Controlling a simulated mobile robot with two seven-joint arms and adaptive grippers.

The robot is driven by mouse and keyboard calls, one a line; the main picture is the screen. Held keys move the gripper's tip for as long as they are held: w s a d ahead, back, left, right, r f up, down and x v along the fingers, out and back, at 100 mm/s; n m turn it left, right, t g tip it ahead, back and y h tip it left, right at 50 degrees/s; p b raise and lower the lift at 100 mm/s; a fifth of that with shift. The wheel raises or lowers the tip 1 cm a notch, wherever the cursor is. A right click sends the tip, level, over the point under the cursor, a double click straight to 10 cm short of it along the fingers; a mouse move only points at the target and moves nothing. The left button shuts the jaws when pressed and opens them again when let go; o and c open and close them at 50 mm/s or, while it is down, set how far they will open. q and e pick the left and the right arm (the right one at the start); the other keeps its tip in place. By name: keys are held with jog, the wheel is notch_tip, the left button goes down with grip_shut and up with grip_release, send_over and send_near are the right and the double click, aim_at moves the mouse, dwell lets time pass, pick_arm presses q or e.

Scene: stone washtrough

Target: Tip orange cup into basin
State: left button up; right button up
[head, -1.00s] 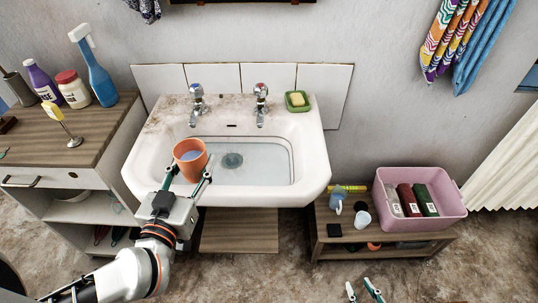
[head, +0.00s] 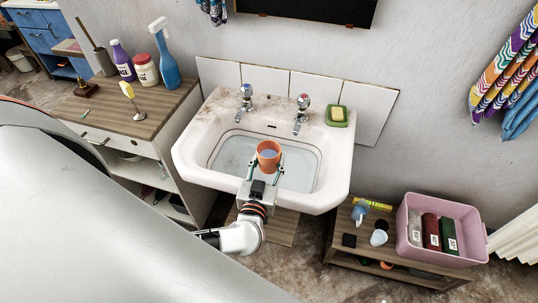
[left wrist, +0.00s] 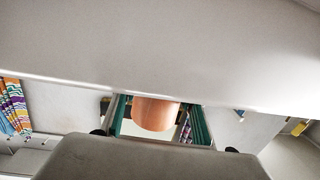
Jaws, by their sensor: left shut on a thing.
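My left gripper (head: 265,171) is shut on the cup, one finger on each side. The left wrist view shows the cup (left wrist: 155,113) between the green-lined fingers (left wrist: 158,120). The basin's inside looks pale and wet, and its drain is hidden. My right gripper does not show.
Two taps (head: 302,113) and a green soap dish (head: 337,117) stand on the basin's back ledge. A wooden cabinet with bottles (head: 167,67) is at the left. A low bench with a pink crate (head: 465,213) is at the right. My own pale arm fills the lower left.

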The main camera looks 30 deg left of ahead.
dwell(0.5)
pick_arm(q)
jog(key=shift+d+r+n+g+h, duration=0.15)
jog(key=shift+r+n+g+h, duration=0.1)
jog(key=shift+n+g+h, duration=0.35)
jog(key=shift+d+r+n, duration=0.1)
jog(key=shift+r+n, duration=0.05)
jog(key=shift+n, duration=0.35)
jog(key=shift+n+g, duration=0.3)
jog(key=shift+r, duration=0.1)
dwell(0.3)
jog(key=shift+n+g+h, duration=0.5)
jog(key=shift+n+h, duration=0.1)
dwell(0.4)
